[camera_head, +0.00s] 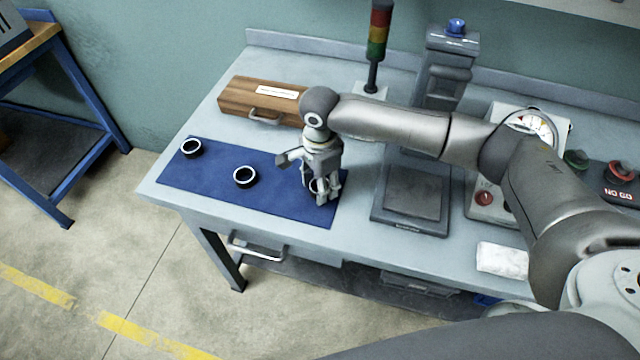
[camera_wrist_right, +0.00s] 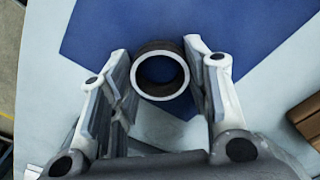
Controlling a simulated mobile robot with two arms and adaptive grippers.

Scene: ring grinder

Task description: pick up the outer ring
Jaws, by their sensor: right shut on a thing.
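My right gripper (camera_head: 322,196) reaches down to the right end of the blue mat (camera_head: 215,198). Its fingers are shut on a ring (camera_head: 317,190), one on either side of it. In the right wrist view the ring (camera_wrist_right: 160,97) has a pale rim and a dark outer wall and sits between the two fingertips (camera_wrist_right: 157,55). I cannot tell whether it still touches the mat. Two more dark rings with pale rims lie apart on the mat, one in the middle (camera_head: 245,185) and one at the left (camera_head: 191,155). My left gripper is not in view.
A wooden case (camera_head: 240,97) lies behind the mat. A grey device with a flat plate (camera_head: 412,192) stands right of the gripper. A signal tower (camera_head: 378,40), a dial gauge (camera_head: 530,124) and a white cloth (camera_head: 502,258) are further along the bench.

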